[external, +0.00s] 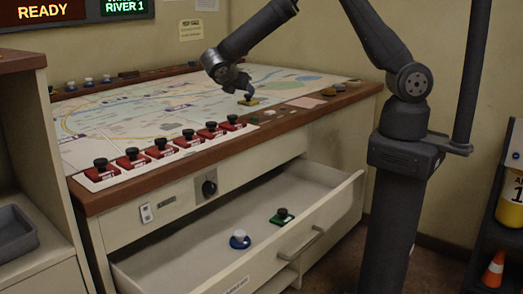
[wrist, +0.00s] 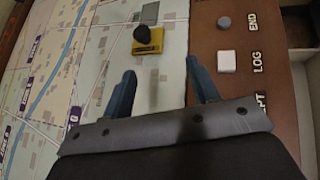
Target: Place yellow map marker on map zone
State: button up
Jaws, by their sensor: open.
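The yellow map marker (wrist: 148,42), a yellow square base with a black knob, sits on the map near its wooden edge. In the external view it shows as a small yellow piece (external: 250,101) below my gripper. My gripper (wrist: 160,75) is open, its two blue fingers apart and empty. The marker lies just beyond the fingertips in the wrist view, not between them. In the external view my gripper (external: 244,90) hangs just over the marker. The map (external: 130,118) covers the console top, with printed zones and a blue river.
Several red markers (external: 163,148) with black knobs line the front edge. An open drawer (external: 190,250) below holds a blue marker (external: 240,239) and a green marker (external: 282,216). A white LOG button (wrist: 227,61) and a grey END button (wrist: 224,22) sit on the wooden border.

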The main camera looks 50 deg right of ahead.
jog(key=a+n+t, duration=0.1)
jog(key=a+n+h, duration=0.1)
jog(key=n, duration=0.1)
jog(key=shift+s+a+r+t, duration=0.15)
jog(key=shift+s+a+t, duration=0.05)
jog(key=shift+a+t, duration=0.2)
send_near(248, 95)
jog(key=x, duration=0.5)
jog(key=shift+s+d+f, duration=0.1)
jog(key=shift+f, duration=0.1)
jog(key=shift+w+x, duration=0.1)
jog(key=shift+x, duration=1.3)
jog(key=shift+w+x, duration=0.15)
jog(key=shift+x, duration=1.25)
jog(key=shift+r, duration=0.2)
jog(key=c, duration=1.1)
jog(key=shift+r, duration=0.1)
